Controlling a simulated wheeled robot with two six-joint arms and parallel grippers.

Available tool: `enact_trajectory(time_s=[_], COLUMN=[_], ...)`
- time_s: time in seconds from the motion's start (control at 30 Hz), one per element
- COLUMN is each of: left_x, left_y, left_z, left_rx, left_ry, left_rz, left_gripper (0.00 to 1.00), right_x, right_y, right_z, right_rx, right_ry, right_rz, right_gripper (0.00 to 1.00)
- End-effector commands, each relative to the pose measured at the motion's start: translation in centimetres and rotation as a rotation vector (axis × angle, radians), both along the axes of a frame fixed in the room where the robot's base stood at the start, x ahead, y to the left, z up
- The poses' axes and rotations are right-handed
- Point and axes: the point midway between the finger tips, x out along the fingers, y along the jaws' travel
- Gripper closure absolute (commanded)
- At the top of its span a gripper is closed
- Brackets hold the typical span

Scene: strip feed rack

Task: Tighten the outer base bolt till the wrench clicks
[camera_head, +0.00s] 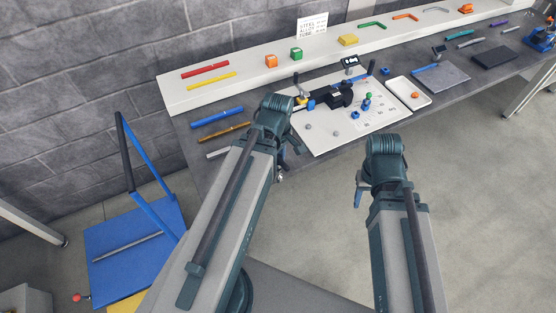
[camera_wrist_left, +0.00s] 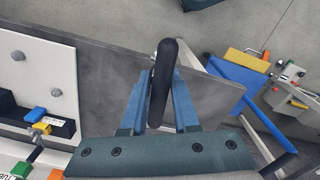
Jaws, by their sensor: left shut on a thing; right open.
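My left gripper (camera_head: 289,146) is at the front edge of the bench, left of the white base plate (camera_head: 312,145). In the left wrist view its blue fingers (camera_wrist_left: 162,95) are shut on a black handle (camera_wrist_left: 164,75), which looks like the wrench's grip. The wrench's head is not clearly seen. Two grey bolt heads (camera_head: 308,127) (camera_head: 336,134) stand on the plate; they also show in the left wrist view (camera_wrist_left: 57,93) (camera_wrist_left: 18,55), apart from the handle. I cannot tell which is the outer one. My right gripper (camera_head: 360,190) is open and empty in front of the bench.
A black clamp unit (camera_head: 338,96) with a small display (camera_head: 350,61) stands at the plate's back. A white tray (camera_head: 409,92) is to its right. Blue (camera_head: 217,117) and brown (camera_head: 223,133) bars lie to the left. A blue trolley (camera_head: 130,245) stands on the floor at left.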

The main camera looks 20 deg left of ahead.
Motion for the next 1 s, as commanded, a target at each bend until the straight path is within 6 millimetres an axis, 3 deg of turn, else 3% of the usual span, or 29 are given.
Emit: enact_trajectory(time_s=[0.23, 0.37, 0.47, 0.8, 1.0], left_x=[0.1, 2.2, 5.6, 20.4, 26.1], left_y=[0.0, 0.1, 0.2, 0.0, -0.3], left_z=[0.0, 0.3, 0.7, 2.4, 3.0], left_rx=[0.000, 0.000, -0.001, -0.003, -0.003], left_ry=[0.000, 0.000, 0.000, 0.003, 0.004], left_rz=[0.004, 0.068, 0.197, 0.835, 1.114], left_gripper=[1.00, 1.00, 1.00, 1.00, 1.00], right_x=[0.0, 0.0, 0.0, 0.0, 0.0], right_y=[0.0, 0.0, 0.0, 0.0, 0.0], right_z=[0.0, 0.3, 0.7, 2.4, 3.0], right_rx=[0.000, 0.000, 0.000, 0.000, 0.000], right_ry=[0.000, 0.000, 0.000, 0.000, 0.000], right_rz=[0.000, 0.000, 0.000, 0.001, 0.001], right_gripper=[0.50, 0.50, 0.50, 0.50, 0.50])
